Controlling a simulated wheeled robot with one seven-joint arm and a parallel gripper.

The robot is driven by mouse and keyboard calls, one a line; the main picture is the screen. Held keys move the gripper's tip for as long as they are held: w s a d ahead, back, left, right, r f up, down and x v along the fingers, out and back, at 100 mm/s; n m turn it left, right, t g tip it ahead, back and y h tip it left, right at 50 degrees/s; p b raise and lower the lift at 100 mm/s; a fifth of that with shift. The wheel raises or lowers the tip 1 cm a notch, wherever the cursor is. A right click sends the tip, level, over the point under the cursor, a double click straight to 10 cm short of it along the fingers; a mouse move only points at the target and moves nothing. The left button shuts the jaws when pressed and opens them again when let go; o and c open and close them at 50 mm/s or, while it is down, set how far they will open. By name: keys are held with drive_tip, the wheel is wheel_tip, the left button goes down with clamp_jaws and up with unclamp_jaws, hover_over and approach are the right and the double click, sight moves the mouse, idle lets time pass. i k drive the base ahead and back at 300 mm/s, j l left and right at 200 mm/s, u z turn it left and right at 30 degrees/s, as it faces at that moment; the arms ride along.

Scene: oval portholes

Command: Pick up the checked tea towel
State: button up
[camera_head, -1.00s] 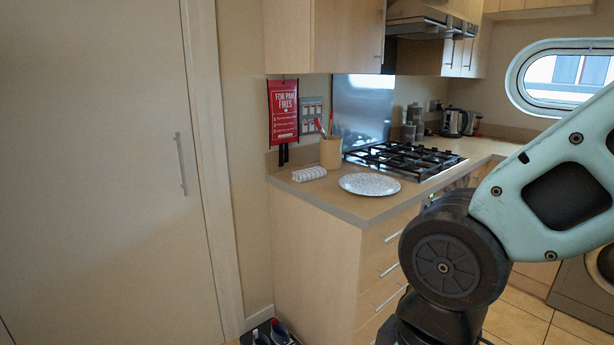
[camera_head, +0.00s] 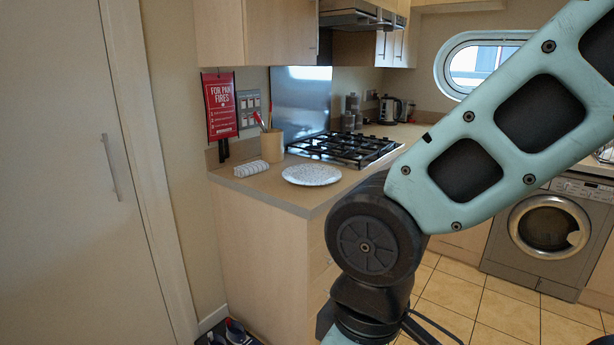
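The checked tea towel (camera_head: 251,169) is a small rolled or folded white cloth with dark checks. It lies on the left end of the worktop (camera_head: 300,203), near the wall. My arm fills the right side of the view, with its dark round joint to the right of and nearer than the counter end. My gripper is outside the picture, so whether it is open or shut does not show. Nothing covers the towel.
A patterned plate (camera_head: 311,175) lies right of the towel, and a utensil pot (camera_head: 272,146) stands behind. A gas hob (camera_head: 344,148) is further right. A red fire sign (camera_head: 219,106) hangs on the wall. Shoes (camera_head: 236,331) lie on the floor by the cabinet.

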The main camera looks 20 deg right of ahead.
sight(248, 170)
drive_tip(key=i+l+u, duration=0.25)
drive_tip(key=i+l, duration=0.3)
drive_tip(key=i, duration=0.2)
drive_tip(key=i+l+u, duration=0.2)
drive_tip(key=i+l, duration=0.5)
drive_tip(key=i+l+u, duration=0.25)
drive_tip(key=i+l, duration=0.35)
drive_tip(key=l, duration=0.25)
